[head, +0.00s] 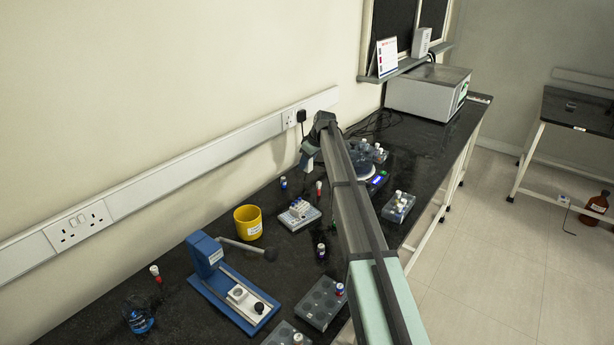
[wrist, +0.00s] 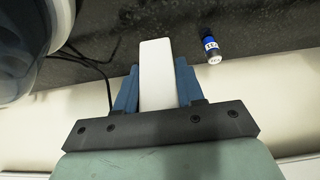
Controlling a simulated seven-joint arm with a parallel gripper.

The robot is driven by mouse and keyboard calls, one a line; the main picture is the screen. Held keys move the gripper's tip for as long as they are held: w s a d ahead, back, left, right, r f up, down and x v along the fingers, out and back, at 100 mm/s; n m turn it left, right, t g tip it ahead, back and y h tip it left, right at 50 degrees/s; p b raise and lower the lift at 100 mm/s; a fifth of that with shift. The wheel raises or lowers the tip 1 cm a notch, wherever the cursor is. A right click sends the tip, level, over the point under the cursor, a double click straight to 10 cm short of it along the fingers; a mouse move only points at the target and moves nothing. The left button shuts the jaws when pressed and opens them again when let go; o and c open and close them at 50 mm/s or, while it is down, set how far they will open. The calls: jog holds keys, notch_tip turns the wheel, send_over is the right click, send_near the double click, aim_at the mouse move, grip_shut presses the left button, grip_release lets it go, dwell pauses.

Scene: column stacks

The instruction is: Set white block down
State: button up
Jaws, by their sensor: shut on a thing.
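The white block (wrist: 155,72) stands out between the two blue fingers of my gripper (wrist: 158,75) in the wrist view. The fingers are shut on its sides, and its far end reaches past the fingertips over the dark bench top. In the head view my gripper (head: 308,153) is near the wall at the far end of my arm, above the bench.
A capped vial with a blue label (wrist: 210,46) stands right of the block in the wrist view. A large round device and black cables (wrist: 92,62) are at left. The head view shows a yellow cup (head: 248,222), a blue apparatus (head: 207,252) and a grey rack (head: 398,207) on the black bench.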

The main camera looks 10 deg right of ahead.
jog(key=shift+f, duration=2.9)
jog(key=shift+f, duration=0.1)
jog(key=o, duration=1)
jog(key=v, duration=1.2)
